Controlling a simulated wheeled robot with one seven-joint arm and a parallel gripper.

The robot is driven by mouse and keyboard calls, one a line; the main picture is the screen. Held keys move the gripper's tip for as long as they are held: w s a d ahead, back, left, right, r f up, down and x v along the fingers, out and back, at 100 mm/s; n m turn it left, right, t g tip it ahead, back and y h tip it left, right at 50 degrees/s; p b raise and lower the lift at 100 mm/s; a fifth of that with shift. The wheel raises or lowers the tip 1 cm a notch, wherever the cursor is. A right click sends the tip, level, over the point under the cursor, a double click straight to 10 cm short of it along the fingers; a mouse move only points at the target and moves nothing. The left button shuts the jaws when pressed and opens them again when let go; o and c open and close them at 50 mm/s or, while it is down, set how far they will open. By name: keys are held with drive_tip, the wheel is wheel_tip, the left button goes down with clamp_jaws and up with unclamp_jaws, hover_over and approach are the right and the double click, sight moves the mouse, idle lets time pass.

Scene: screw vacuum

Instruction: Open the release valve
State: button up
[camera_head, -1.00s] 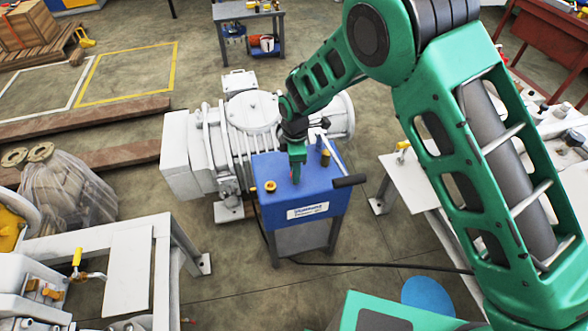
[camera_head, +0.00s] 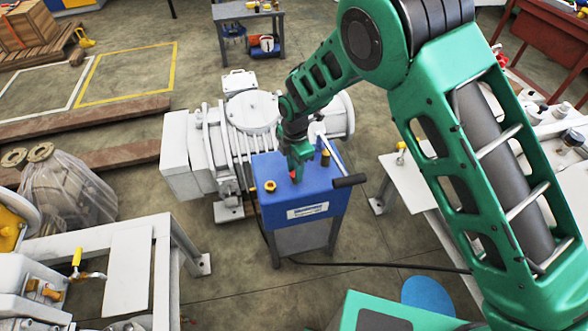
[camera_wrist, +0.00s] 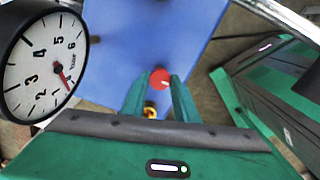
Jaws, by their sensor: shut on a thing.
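The release valve appears to be the small red knob (camera_wrist: 160,77) on top of the blue box (camera_wrist: 130,40), in the middle of the wrist view. In the head view it is a small red spot (camera_head: 294,176) at the tip of my gripper (camera_head: 297,166), mostly hidden by the fingers. My gripper comes down from above, slightly tilted. Its two green fingers lie on either side of the red knob, shut on it. A round pressure gauge (camera_wrist: 38,62) marked in bar is close by at left in the wrist view, its red needle at the low end.
A yellow knob (camera_head: 270,186) stands on the blue box's left side. A lever with a black handle (camera_head: 349,181) sticks out at right. A white pump (camera_head: 250,115) is behind the box. A white bench (camera_head: 424,180) stands at right. Open floor lies in front.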

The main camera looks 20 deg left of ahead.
drive_tip(key=shift+s, duration=0.15)
drive_tip(key=o, duration=0.9)
drive_tip(key=shift+o, duration=0.8)
drive_tip(key=shift+r, duration=0.1)
wheel_tip(320, 180, up, 11)
drive_tip(key=shift+f, duration=0.2)
drive_tip(key=shift+w+d, duration=0.1)
drive_tip(key=shift+w, duration=0.1)
